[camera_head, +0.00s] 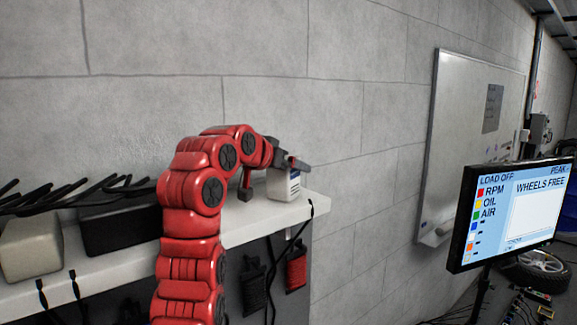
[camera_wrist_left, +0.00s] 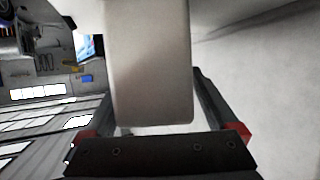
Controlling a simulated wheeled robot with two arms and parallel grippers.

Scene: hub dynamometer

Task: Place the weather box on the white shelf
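The weather box (camera_head: 284,185) is a small white box with a dark blue label. In the head view it is upright at the right end of the white shelf (camera_head: 250,228); I cannot tell if its base touches the shelf. My left gripper (camera_head: 291,162) reaches over from the left, at the box's upper part. My right gripper is not in view.
A black box (camera_head: 115,228) and a beige box (camera_head: 30,248) stand on the shelf's left part, with black hooked rods above them. Cables and a red item (camera_head: 297,268) hang below the shelf. A grey wall rises behind. A monitor (camera_head: 510,212) and whiteboard (camera_head: 470,135) are at right.

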